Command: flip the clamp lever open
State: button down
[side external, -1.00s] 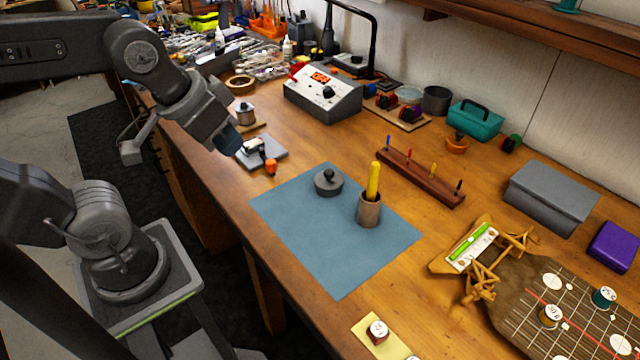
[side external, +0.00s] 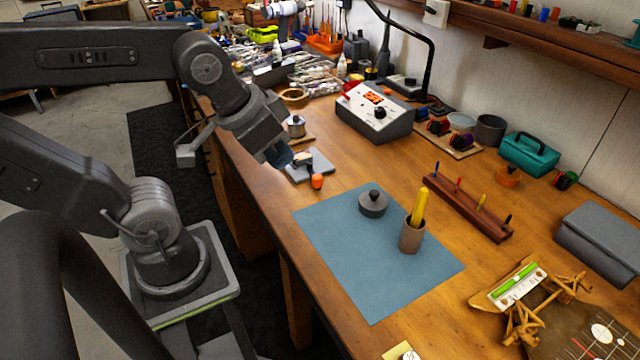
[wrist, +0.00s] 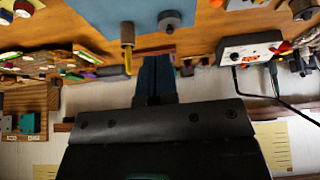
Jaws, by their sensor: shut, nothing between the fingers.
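The clamp (side external: 309,166) sits on a grey base plate near the table's left edge. Its lever has an orange tip (side external: 317,181) at the plate's front edge. The lever's exact angle is too small to tell. My gripper (side external: 280,156) is just left of the clamp and looks slightly above it, partly overlapping the plate in the picture. I cannot tell whether they touch. In the wrist view my blue fingers (wrist: 155,78) are together and empty; I cannot clearly identify the clamp there.
A blue mat (side external: 350,260) holds a grey knobbed disc (side external: 373,204) and a cup (side external: 411,237) with a yellow stick. A control box (side external: 374,113) and a metal pot (side external: 296,127) stand behind the clamp. Bare wood lies between mat and control box.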

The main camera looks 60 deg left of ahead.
jog(key=w+a+m+g+y, duration=0.1)
jog(key=w+m+g, duration=0.15)
jog(key=w, duration=0.35)
jog(key=w+a+m+g, duration=0.1)
jog(key=w+a+g, duration=0.15)
jog(key=w, duration=0.35)
jog(key=w+a+f+m+g+y, duration=0.1)
jog(key=w+f+m+g, duration=0.2)
jog(key=w+f, duration=0.3)
jog(key=w+g, duration=0.1)
jog(key=w, duration=0.3)
jog(key=shift+a+f, duration=0.15)
jog(key=shift+a, duration=0.25)
jog(key=x, duration=0.9)
jog(key=shift+s+a+f, duration=0.15)
jog(key=shift+s, duration=0.05)
jog(key=s, duration=0.1)
jog(key=a, duration=0.1)
jog(key=s, duration=0.1)
jog(key=shift+s+a+f, duration=0.25)
jog(key=shift+s+a, duration=0.4)
jog(key=shift+s, duration=0.1)
jog(key=shift+s, duration=0.1)
